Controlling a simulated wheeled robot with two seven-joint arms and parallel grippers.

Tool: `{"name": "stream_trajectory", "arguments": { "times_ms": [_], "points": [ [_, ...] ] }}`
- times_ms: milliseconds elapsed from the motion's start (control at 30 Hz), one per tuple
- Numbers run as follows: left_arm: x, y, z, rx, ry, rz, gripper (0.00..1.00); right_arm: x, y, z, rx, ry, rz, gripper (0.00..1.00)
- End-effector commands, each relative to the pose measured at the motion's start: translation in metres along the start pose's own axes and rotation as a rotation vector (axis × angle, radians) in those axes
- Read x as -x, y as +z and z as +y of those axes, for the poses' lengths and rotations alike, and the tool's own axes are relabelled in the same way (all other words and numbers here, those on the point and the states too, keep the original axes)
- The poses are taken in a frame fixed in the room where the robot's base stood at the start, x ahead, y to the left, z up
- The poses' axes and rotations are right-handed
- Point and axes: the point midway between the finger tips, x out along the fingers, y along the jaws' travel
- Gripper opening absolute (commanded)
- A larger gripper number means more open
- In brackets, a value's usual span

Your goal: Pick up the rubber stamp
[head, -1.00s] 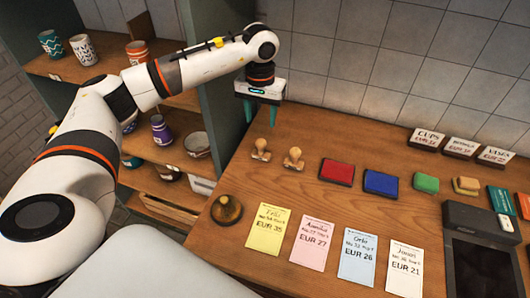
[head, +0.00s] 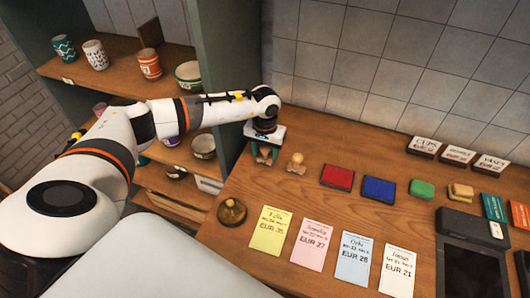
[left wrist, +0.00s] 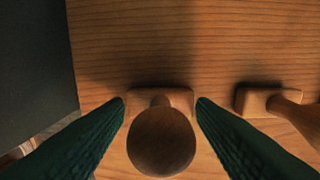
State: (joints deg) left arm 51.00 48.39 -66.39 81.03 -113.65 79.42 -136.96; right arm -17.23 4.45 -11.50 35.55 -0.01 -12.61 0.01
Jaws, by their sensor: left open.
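Two wooden rubber stamps with round knobs stand upright on the counter. My left gripper (head: 265,157) is low over the left stamp, with its two green fingers apart on either side of it. In the left wrist view, the left stamp's round knob (left wrist: 161,143) and its base lie between the fingers of my open gripper (left wrist: 161,104), with a visible gap on each side. The other stamp (head: 297,162) stands just to the right, and it also shows in the left wrist view (left wrist: 285,107). The left stamp is partly hidden in the head view. My right gripper is out of view.
Red (head: 337,177) and blue (head: 379,189) ink pads lie to the right. A brass bell (head: 231,211) and several price cards, such as the yellow one (head: 271,232), lie in front. A dark panel (left wrist: 35,65) is close on the left in the wrist view.

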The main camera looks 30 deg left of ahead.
Motion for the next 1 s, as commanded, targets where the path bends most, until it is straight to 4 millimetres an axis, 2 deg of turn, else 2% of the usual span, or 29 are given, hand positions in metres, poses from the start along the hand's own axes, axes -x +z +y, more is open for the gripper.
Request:
{"name": "stream_trajectory", "arguments": {
  "times_ms": [167, 400, 467, 800, 867, 1000],
  "points": [
    [-0.001, 0.0, 0.0, 0.0, 0.0, 0.0, 0.51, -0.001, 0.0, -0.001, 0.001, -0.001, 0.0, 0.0],
    [0.0, 0.0, 0.0, 0.0, 0.0, 0.0, 0.12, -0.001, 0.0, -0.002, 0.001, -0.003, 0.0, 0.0],
    [0.0, 0.0, 0.0, 0.0, 0.0, 0.0, 0.05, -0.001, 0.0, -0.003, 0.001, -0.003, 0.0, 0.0],
    [0.002, 0.001, 0.0, 0.001, 0.0, -0.001, 0.05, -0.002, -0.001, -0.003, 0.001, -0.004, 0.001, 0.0],
    [0.007, 0.001, 0.0, 0.001, 0.0, -0.002, 0.05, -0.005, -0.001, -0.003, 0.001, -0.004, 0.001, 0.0],
    [0.03, 0.001, 0.0, -0.001, -0.001, -0.006, 0.05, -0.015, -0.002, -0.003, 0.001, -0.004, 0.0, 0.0]
  ]
}}
